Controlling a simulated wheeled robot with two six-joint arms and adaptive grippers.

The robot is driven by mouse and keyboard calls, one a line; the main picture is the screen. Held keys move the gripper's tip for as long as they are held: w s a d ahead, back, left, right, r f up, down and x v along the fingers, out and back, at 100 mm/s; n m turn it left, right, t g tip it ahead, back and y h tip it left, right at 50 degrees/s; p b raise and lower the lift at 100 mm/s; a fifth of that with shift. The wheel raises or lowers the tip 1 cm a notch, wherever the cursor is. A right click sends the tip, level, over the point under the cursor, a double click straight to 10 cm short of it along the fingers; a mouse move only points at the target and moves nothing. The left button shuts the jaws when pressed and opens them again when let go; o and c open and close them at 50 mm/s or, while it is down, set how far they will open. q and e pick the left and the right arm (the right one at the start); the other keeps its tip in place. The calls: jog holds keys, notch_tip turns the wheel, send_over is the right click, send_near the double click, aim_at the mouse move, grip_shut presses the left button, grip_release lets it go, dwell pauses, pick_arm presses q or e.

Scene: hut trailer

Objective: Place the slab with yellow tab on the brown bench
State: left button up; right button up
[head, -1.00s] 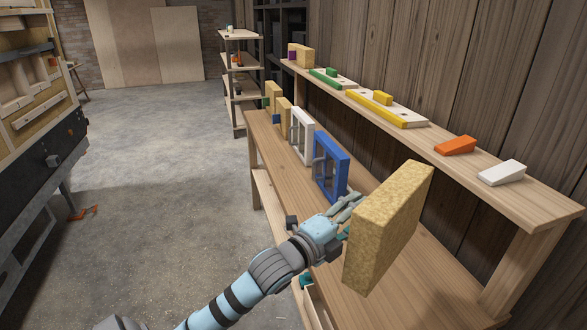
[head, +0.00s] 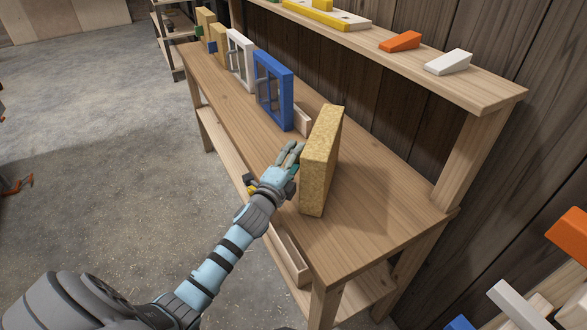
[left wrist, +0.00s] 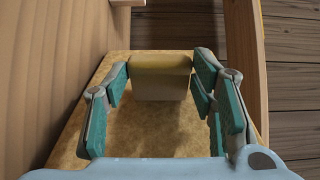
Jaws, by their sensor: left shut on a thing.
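The slab (head: 319,165) is a thick, speckled tan block standing upright over the near part of the brown bench (head: 385,225). I cannot tell whether its lower edge touches the bench top. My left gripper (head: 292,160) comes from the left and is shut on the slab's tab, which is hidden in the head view. In the left wrist view the yellow tab (left wrist: 160,78) sits between the two teal-padded fingers, with the slab's face (left wrist: 150,130) behind it. My right gripper is not in view.
A blue frame (head: 273,92), a white frame (head: 240,60) and smaller tan slabs (head: 217,45) stand along the bench's far part. An upper shelf (head: 480,88) holds an orange wedge (head: 401,41) and a white wedge (head: 449,62). The bench's near right is bare.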

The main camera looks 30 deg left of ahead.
pick_arm(q)
jog(key=shift+f, duration=0.55)
jog(key=shift+s+r, duration=0.1)
jog(key=shift+r, duration=0.1)
jog(key=shift+f, duration=0.1)
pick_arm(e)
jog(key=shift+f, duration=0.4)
pick_arm(q)
jog(key=o, duration=1.3)
jog(key=shift+c, duration=0.2)
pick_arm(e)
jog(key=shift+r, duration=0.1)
